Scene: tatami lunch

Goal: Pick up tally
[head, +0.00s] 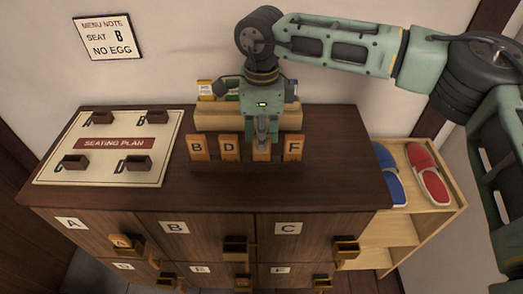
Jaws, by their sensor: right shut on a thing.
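A dark rack (245,167) on top of the wooden cabinet holds a row of upright orange wooden tallies. From the left they are tally B (198,148), tally D (229,148), a third tally (262,155) and tally F (293,148). My right gripper (262,138) comes down from above and is shut on the third tally. Its fingers cover that tally's letter. The tally still stands in line with the others, at the rack. My left gripper is not in view.
Behind the rack is a wooden box (207,121) with small packets. A seating plan board (100,172) with small holders lies to the left. Drawers with pockets line the cabinet front; an orange tally (120,241) sits at drawer A. Slippers (428,175) are on a shelf at right.

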